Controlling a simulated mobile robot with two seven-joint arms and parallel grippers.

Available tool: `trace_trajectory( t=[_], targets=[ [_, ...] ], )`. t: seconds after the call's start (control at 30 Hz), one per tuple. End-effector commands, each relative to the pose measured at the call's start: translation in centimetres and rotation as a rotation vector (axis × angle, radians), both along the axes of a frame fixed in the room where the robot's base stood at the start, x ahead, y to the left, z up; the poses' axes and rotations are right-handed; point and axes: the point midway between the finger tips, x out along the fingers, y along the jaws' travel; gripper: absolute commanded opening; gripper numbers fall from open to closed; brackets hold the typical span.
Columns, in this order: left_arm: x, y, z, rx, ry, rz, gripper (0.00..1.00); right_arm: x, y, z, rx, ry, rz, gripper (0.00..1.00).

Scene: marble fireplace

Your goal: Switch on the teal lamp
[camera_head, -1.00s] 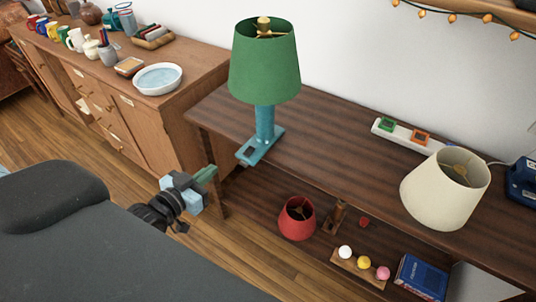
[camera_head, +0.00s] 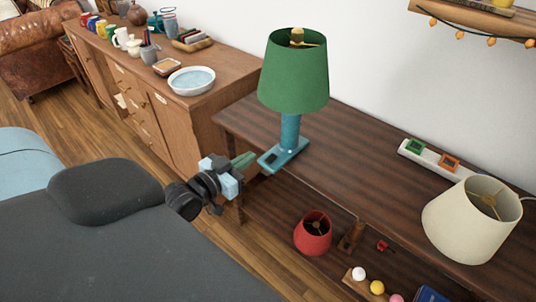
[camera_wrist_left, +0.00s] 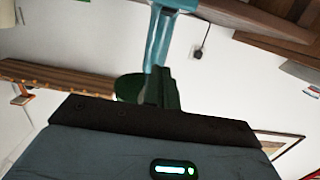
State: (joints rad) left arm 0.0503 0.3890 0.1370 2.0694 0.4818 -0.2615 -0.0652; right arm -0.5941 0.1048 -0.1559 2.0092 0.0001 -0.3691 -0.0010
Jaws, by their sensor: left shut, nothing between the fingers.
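The teal lamp has a green shade (camera_head: 293,75), a teal stem (camera_head: 290,131) and a flat teal base (camera_head: 291,155) with a dark patch near its front end. It stands upright on the dark wooden shelf's left end; its shade shows no glow. My left gripper (camera_head: 245,159) is shut and empty, its fingertips just left of the base's front end; contact cannot be told. In the left wrist view the shut fingers (camera_wrist_left: 158,88) overlap the teal lamp (camera_wrist_left: 160,38), with part of the green shade (camera_wrist_left: 130,87) behind. My right gripper is out of view.
A cream lampshade (camera_head: 463,230) and a power strip (camera_head: 434,157) are on the right of the shelf top (camera_head: 370,170). A red lampshade (camera_head: 312,238) and small balls sit on the lower shelf. A wooden cabinet (camera_head: 180,120) stands at left.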

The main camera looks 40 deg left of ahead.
Motion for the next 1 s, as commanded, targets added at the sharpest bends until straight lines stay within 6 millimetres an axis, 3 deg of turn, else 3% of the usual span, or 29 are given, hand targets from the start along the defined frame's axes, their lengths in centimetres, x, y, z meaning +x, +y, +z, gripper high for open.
trace_trajectory(
  t=[0.47, 0.7, 1.0],
  targets=[
    [7.9, -0.7, -0.7, -0.001, -0.002, 0.000, 0.00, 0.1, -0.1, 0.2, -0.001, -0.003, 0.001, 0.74],
    [8.3, -0.7, -4.0, 0.000, 0.002, 0.000, 0.00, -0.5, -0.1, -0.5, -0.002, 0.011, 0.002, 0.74],
    [8.4, -0.7, -4.7, 0.000, -0.001, 0.001, 0.00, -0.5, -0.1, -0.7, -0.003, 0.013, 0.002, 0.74]
  ],
)
